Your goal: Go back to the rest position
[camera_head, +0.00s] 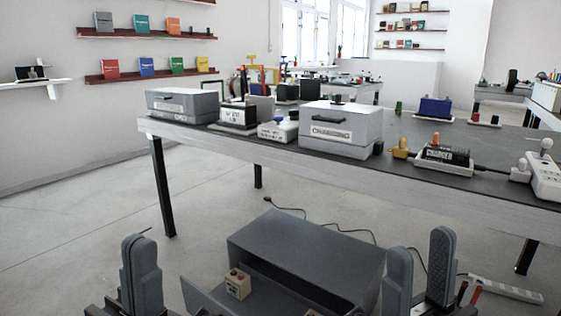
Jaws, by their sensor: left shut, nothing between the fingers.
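My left gripper (139,250) is at the lower left, upright, with its dark grey fingers together and nothing visible between them. My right gripper (420,250) is at the lower right, upright, with a clear gap between its fingers and nothing in it. Between the two grippers is a grey box (305,250) with an open front. The lower parts of both grippers are cut off by the picture's bottom edge.
A long table (270,153) stands beyond the grippers. It bears a grey drawer box (183,103), a box labelled charging (341,128), a charger (445,158) and a white power strip (543,175). Another power strip (505,288) and cables lie on the floor at right. The left floor is clear.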

